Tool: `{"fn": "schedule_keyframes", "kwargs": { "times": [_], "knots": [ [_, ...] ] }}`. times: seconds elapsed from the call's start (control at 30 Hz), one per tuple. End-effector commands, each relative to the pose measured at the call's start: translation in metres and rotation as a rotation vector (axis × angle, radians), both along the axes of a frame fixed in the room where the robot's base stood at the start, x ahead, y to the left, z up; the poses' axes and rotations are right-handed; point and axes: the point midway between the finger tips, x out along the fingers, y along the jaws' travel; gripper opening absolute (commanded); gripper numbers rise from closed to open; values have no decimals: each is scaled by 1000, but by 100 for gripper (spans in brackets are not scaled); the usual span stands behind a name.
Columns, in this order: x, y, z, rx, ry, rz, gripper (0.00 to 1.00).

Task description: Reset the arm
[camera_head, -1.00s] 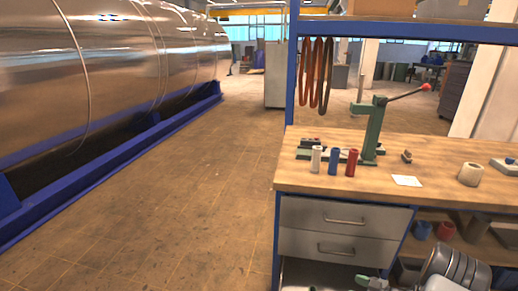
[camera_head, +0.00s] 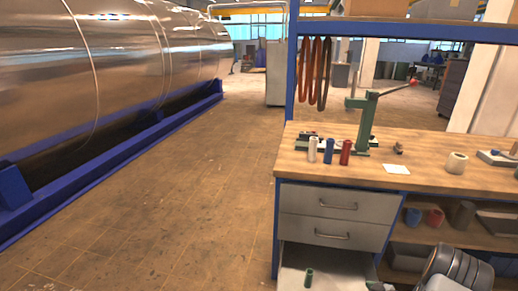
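My arm (camera_head: 452,268) shows at the bottom right as grey, ringed, rounded links beside the bench's lower shelf. A small grey-green part at the bottom edge, left of these links, appears to be the edge of my gripper (camera_head: 380,287). The frame cuts it off, so its fingers and anything between them are hidden. A short green cylinder (camera_head: 308,278) stands in the open bottom drawer (camera_head: 340,264), to the left of my gripper and apart from it.
The wooden bench (camera_head: 430,174) carries a green lever press (camera_head: 367,122) and white (camera_head: 312,149), blue (camera_head: 329,151) and red (camera_head: 346,152) cylinders. A blue-framed steel tank (camera_head: 110,70) stands left. The floor (camera_head: 170,200) between is clear.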

Motion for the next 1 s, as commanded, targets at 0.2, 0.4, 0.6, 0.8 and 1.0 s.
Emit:
{"fn": "schedule_keyframes", "kwargs": {
  "times": [0.2, 0.4, 0.6, 0.8, 1.0],
  "knots": [
    [-10, -35, -6, -164, 156, -230, 66],
    [-28, -63, 60, -369, 392, -527, 66],
    [-69, -22, 182, -437, 668, -795, 66],
    [-112, 67, 291, -338, 843, -883, 66],
    [-149, 155, 376, -201, 881, -831, 66]
  ]
}}
